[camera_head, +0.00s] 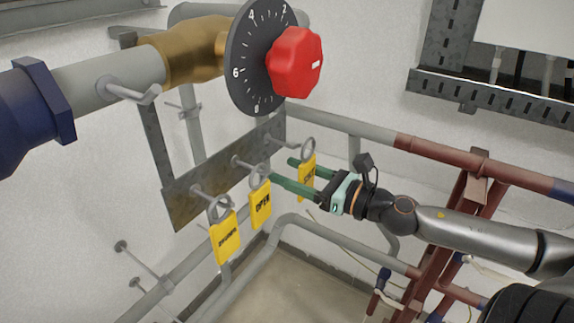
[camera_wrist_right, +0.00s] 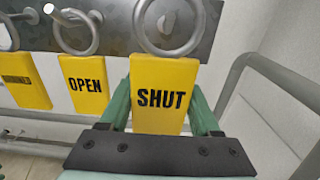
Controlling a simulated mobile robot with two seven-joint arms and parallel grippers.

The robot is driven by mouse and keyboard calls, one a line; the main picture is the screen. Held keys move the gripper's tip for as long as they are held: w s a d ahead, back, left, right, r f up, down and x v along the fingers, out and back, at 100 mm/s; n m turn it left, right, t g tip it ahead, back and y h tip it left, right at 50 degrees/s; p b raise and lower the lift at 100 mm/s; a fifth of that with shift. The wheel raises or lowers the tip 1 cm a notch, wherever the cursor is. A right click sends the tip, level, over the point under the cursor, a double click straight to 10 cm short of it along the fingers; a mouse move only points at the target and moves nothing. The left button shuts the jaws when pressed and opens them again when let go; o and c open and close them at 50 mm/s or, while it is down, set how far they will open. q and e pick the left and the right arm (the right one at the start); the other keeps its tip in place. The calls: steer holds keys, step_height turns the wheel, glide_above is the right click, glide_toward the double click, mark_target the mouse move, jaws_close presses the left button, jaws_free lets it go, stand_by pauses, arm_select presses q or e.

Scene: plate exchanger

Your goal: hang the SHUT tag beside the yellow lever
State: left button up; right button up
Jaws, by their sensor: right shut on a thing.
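The yellow SHUT tag (camera_head: 306,185) hangs at the right end of a metal plate, its ring (camera_head: 308,148) at a peg there. In the right wrist view the SHUT tag (camera_wrist_right: 160,100) is upright, its ring above it in front of the plate. My right gripper (camera_head: 282,168) has its green fingers on both sides of the tag and is shut on it; the fingers also show in the wrist view (camera_wrist_right: 160,108). I see no yellow lever in either view. My left gripper is not in view.
The OPEN tag (camera_head: 260,203) and another yellow tag (camera_head: 225,238) hang left of the SHUT tag on the metal plate (camera_head: 178,210). Above are a dial (camera_head: 248,75) with a red knob (camera_head: 295,62) and a brass fitting (camera_head: 190,50). Grey and rust-red pipes run behind my right arm.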

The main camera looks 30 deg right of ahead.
mark_target(309, 179)
steer(key=shift+s+d+r+p, duration=0.1)
steer(key=shift+s+d+p, duration=0.2)
steer(key=shift+s+p, duration=0.3)
steer(key=shift+p+v, duration=0.55)
steer(key=shift+v, duration=0.8)
